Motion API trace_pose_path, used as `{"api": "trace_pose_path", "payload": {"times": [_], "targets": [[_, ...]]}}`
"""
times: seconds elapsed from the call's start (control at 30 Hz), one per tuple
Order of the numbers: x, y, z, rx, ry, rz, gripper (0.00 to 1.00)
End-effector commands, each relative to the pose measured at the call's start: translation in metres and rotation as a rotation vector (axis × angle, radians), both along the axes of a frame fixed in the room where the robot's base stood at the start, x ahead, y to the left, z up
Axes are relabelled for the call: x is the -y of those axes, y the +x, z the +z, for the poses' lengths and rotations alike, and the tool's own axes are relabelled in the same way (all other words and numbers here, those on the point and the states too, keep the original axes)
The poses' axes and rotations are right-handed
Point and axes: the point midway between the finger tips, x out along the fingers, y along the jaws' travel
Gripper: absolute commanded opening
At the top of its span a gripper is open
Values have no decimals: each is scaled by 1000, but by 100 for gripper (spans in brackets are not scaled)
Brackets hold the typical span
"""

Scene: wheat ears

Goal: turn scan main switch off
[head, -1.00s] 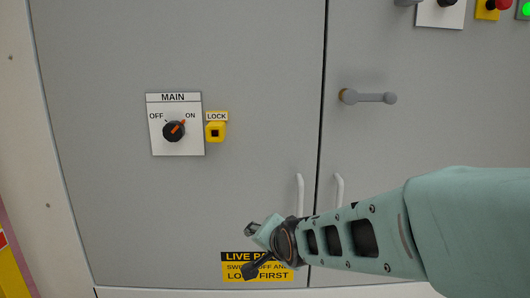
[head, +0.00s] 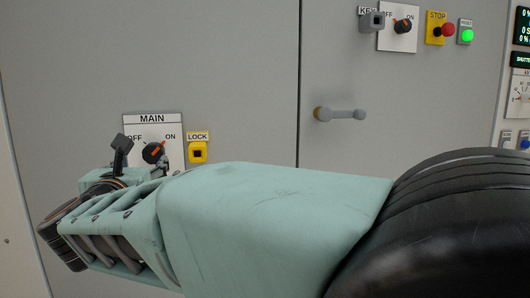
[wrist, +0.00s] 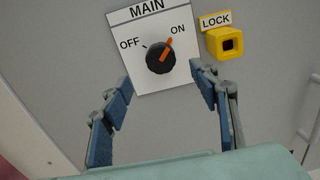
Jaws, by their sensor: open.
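The main switch is a black rotary knob (head: 154,152) with an orange pointer, on a white plate (head: 140,126) labelled MAIN, OFF and ON. In the wrist view the knob (wrist: 160,58) has its pointer turned up and right toward ON. My gripper (head: 144,150) is open in front of the plate and hides its lower part in the head view. In the wrist view my gripper (wrist: 163,92) has its two blue-padded fingers apart, below and to either side of the knob. Nothing is between the fingers, and I see no contact with the knob.
A yellow LOCK block (head: 198,152) sits just right of the plate, near the right finger. A grey door handle (head: 340,114), a second OFF/ON switch (head: 402,26), a red STOP button (head: 448,30) and a green RESET button (head: 467,35) are farther right.

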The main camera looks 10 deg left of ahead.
Motion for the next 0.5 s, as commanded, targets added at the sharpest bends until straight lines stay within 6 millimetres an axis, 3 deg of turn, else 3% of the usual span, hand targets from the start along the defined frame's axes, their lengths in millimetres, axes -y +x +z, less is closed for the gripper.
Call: {"api": "trace_pose_path", "payload": {"times": [0.3,0.5], "targets": [[-18,58,-1,0,-5,-1,55],[-26,83,-1,1,-6,0,55]]}}
